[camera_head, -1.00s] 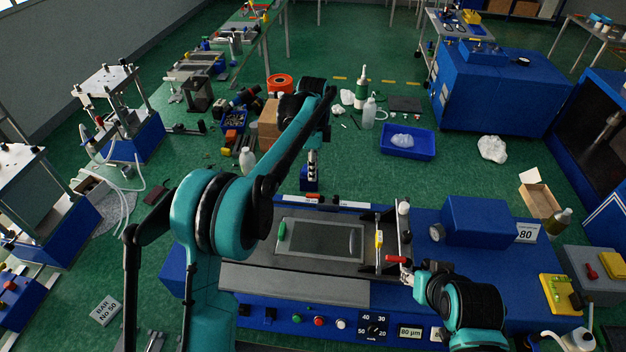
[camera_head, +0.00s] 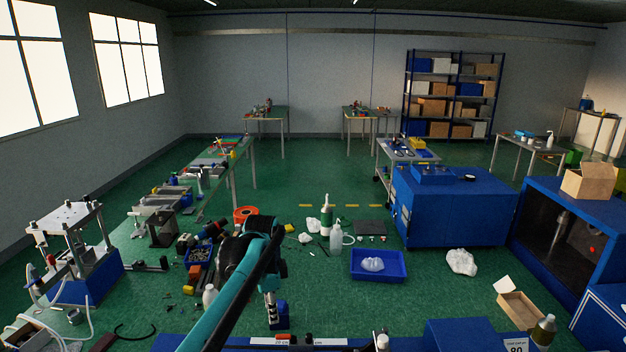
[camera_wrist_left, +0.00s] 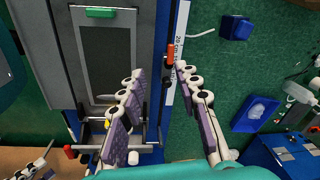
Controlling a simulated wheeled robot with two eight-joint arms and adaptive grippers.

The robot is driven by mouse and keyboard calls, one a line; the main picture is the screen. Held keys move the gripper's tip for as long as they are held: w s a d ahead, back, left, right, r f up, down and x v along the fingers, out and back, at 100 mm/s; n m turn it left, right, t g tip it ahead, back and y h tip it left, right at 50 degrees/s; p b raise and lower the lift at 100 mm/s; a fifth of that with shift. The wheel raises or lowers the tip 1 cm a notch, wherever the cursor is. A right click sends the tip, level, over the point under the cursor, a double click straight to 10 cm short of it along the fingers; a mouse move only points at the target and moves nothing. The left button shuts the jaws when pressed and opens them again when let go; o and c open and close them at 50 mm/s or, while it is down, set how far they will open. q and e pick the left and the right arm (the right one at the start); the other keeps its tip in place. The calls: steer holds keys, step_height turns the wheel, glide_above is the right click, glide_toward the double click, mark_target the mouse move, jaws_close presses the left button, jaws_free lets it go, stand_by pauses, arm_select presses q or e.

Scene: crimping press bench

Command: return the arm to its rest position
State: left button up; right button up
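My left arm rises from the bottom of the head view, with its wrist bent forward and the left gripper (camera_head: 271,308) pointing down beyond the bench's far edge. In the left wrist view the left gripper (camera_wrist_left: 158,85) has its two fingers well apart, with nothing between them. Below it lie the blue bench and a grey plate (camera_wrist_left: 107,65) with a green-handled piece (camera_wrist_left: 113,13) at its top. What seem to be right gripper fingers (camera_wrist_left: 36,168) show at the lower left corner of that view; their opening is unclear. The right arm is outside the head view.
A blue tray (camera_head: 378,276) with a clear bag lies on the floor beyond the bench. A blue cabinet (camera_head: 455,212) stands further right. Bottles (camera_head: 326,222) and loose parts litter the floor. A press (camera_head: 72,250) stands at the left. Green floor is free in the middle distance.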

arm_select(q)
steer(key=s+a+f+n+t+b, duration=0.2)
steer(key=s+n+b, duration=0.15)
steer(key=s, duration=0.45)
steer(key=s+a+f+n+t+b, duration=0.1)
steer(key=s+a+f+n+b, duration=0.2)
steer(key=s, duration=0.5)
steer(key=s+f+n+t+b, duration=0.1)
steer(key=s+f+n, duration=0.1)
steer(key=s+f, duration=0.1)
steer(key=s+a+f+n+t+b, duration=0.1)
steer(key=s+f+n, duration=0.2)
steer(key=s, duration=0.1)
steer(key=s+f+n+b, duration=0.1)
steer(key=s+f+n, duration=0.1)
steer(key=s, duration=0.1)
steer(key=shift+s+a+f+n+t, duration=0.25)
steer(key=shift+s+f+t, duration=0.15)
arm_select(e)
step_height(320, 180, down, 10)
steer(key=shift+s+f, duration=0.15)
steer(key=shift+f, duration=0.05)
arm_select(q)
steer(key=shift+s+f, duration=0.25)
steer(key=shift+f, duration=0.1)
stand_by(0.3)
